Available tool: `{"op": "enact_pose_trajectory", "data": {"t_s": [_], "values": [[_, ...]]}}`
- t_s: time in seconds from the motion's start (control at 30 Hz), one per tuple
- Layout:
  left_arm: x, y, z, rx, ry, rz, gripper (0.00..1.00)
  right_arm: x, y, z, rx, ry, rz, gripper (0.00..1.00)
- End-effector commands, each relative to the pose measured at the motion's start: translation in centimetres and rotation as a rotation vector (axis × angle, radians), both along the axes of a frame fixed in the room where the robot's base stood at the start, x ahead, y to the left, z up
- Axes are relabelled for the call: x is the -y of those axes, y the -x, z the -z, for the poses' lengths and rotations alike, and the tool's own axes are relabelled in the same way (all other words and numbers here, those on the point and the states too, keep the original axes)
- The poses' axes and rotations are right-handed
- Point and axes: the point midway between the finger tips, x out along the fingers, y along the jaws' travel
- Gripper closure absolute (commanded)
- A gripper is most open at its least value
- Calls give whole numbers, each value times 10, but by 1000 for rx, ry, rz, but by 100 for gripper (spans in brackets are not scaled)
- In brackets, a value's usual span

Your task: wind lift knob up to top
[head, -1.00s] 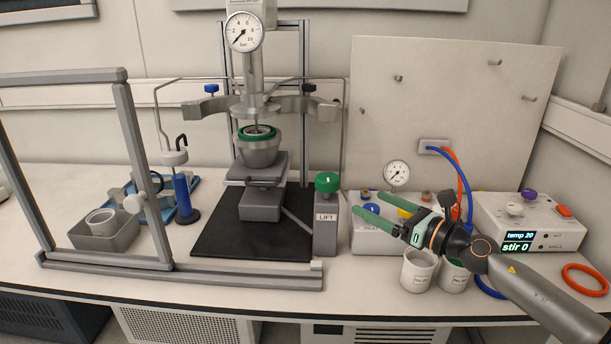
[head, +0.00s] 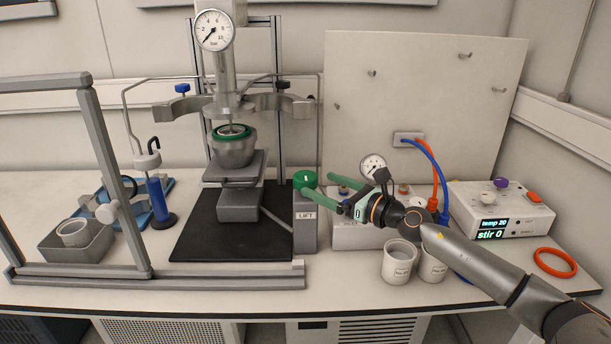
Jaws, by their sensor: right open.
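The green lift knob (head: 305,180) sits on top of the grey post labelled LIFT (head: 305,230). My right gripper (head: 317,184) is open, its green fingers pointing left at the knob. One fingertip overlaps or lies very close to the knob's right side; I cannot tell whether they touch. The lift platform (head: 236,166) carries the metal reactor vessel (head: 234,153) with a green ring (head: 233,132) at its rim. The vessel is below the open grey clamp halves (head: 290,107) and the reactor head with its gauge (head: 215,30). My left gripper is not in view.
White cups (head: 397,262) stand below my right arm. A stir controller (head: 500,212) and an orange ring (head: 555,262) are at the right.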

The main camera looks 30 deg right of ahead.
Motion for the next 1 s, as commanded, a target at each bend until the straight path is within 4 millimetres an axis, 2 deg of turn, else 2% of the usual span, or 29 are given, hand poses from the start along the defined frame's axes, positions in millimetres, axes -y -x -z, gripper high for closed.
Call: {"op": "enact_pose_trajectory", "data": {"t_s": [0.3,0.5,0.9,1.0], "values": [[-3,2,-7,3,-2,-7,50,-12,-35,-3,2,-2,-3,0],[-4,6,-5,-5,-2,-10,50,-15,-52,-1,2,-2,-1,0],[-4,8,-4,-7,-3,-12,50,-17,-57,0,-1,0,-2,0],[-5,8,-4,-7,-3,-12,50,-17,-57,0,-1,0,-2,9]]}}
